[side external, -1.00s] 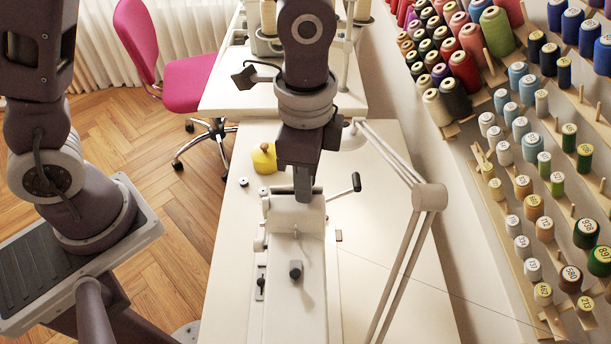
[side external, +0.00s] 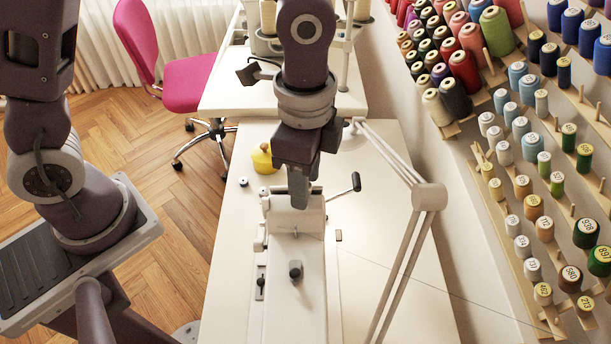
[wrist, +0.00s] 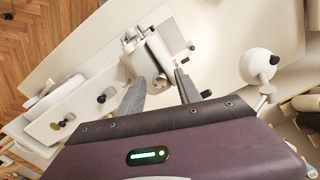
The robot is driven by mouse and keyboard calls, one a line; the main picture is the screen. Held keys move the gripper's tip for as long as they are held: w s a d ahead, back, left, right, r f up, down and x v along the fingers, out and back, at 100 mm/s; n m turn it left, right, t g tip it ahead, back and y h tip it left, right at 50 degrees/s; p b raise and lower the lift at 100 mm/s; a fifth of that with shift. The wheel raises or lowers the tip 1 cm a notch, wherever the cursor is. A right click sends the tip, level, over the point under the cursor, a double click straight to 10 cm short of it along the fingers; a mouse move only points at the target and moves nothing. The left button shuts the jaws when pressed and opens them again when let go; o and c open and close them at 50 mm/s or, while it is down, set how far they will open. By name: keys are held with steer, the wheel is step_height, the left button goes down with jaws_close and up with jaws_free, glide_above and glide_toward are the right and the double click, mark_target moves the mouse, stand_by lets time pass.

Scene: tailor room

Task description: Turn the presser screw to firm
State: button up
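The white sewing machine (side external: 290,305) stands on the white table, and its end with the side lever (side external: 345,188) lies under my gripper (side external: 299,203). In the wrist view, my gripper (wrist: 160,76) has its two dark fingers apart with nothing held between them. A pale cylindrical fitting (wrist: 157,48) of the machine shows beyond and between the fingertips. I cannot tell whether it is the presser screw; in the side view my gripper hides that spot. A dark knob (side external: 295,270) sits on the machine's body, nearer the camera. Contact between fingers and machine cannot be told.
A jointed lamp (side external: 428,197) stands close on the right. Thread spools (side external: 532,146) fill the wall rack at right. A pink chair (side external: 188,80) is behind.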

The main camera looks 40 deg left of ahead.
steer(key=shift+r, duration=0.1)
step_height(320, 180, up, 7)
steer(key=shift+f, duration=0.1)
steer(key=shift+a+r, duration=0.2)
steer(key=shift+r, duration=0.05)
steer(key=s+a+r+n+t, duration=0.2)
steer(key=s+a+r+n, duration=0.1)
steer(key=s+a+n, duration=0.2)
steer(key=s+a+r+n+t, duration=0.2)
steer(key=s+a+n, duration=0.4)
steer(key=a, duration=0.4)
steer(key=shift+s+r+n+t, duration=0.3)
steer(key=shift+r+n+t, duration=0.1)
steer(key=shift+n+t, duration=0.4)
stand_by(0.5)
